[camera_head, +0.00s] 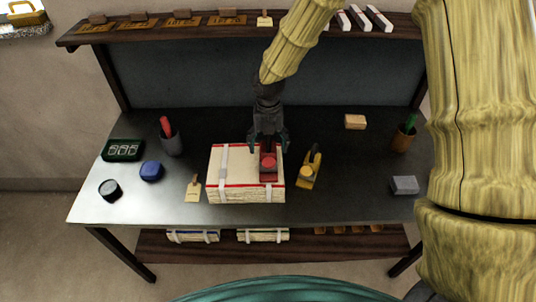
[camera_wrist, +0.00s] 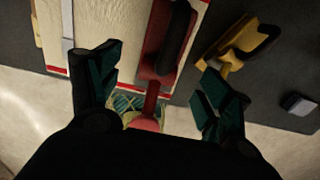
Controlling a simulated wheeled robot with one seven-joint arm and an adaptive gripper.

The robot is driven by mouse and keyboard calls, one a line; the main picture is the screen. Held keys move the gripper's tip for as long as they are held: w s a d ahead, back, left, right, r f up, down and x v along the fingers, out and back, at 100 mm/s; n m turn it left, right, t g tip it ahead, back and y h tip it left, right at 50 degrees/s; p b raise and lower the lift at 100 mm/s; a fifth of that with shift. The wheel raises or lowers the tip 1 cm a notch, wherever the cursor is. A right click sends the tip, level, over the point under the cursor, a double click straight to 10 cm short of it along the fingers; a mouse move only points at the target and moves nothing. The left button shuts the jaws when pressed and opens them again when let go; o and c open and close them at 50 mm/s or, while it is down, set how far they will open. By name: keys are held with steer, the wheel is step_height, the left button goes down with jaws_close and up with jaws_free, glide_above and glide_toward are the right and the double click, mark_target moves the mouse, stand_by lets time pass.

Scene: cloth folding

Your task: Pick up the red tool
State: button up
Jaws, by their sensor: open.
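The red tool (camera_head: 268,173) lies on the right part of a cream stack (camera_head: 232,180) with red edging and white straps. It looks like a small plane, with a dark handle and a round red knob, which also shows in the wrist view (camera_wrist: 157,65). My gripper (camera_head: 268,146) is above the tool's far part, its fingers spread to either side. In the wrist view my open fingers (camera_wrist: 158,75) stand left and right of the tool with gaps. Contact is not visible. My gripper partly hides the tool in the head view.
A similar yellow tool (camera_head: 307,172) stands close right of the stack. A tag (camera_head: 193,190), blue block (camera_head: 151,171), black round item (camera_head: 110,189) and grey cup (camera_head: 171,142) are left. A grey block (camera_head: 404,185) and orange cup (camera_head: 402,140) are right. A shelf (camera_head: 245,33) runs behind.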

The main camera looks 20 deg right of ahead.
mark_target(269, 154)
steer(key=shift+w+f, duration=0.25)
steer(key=shift+f, duration=0.25)
steer(key=shift+w+f, duration=0.2)
steer(key=shift+f, duration=0.3)
steer(key=shift+s+f+p, duration=0.2)
steer(key=shift+s+p, duration=0.1)
steer(key=shift+p, duration=0.15)
steer(key=shift+w+d+f+p, duration=0.1)
steer(key=shift+f+p, duration=0.4)
steer(key=shift+f, duration=0.7)
steer(key=shift+w+f+p, duration=0.1)
steer(key=shift+f+p, duration=0.35)
steer(key=shift+f, duration=0.75)
steer(key=shift+s, duration=0.1)
jaws_close()
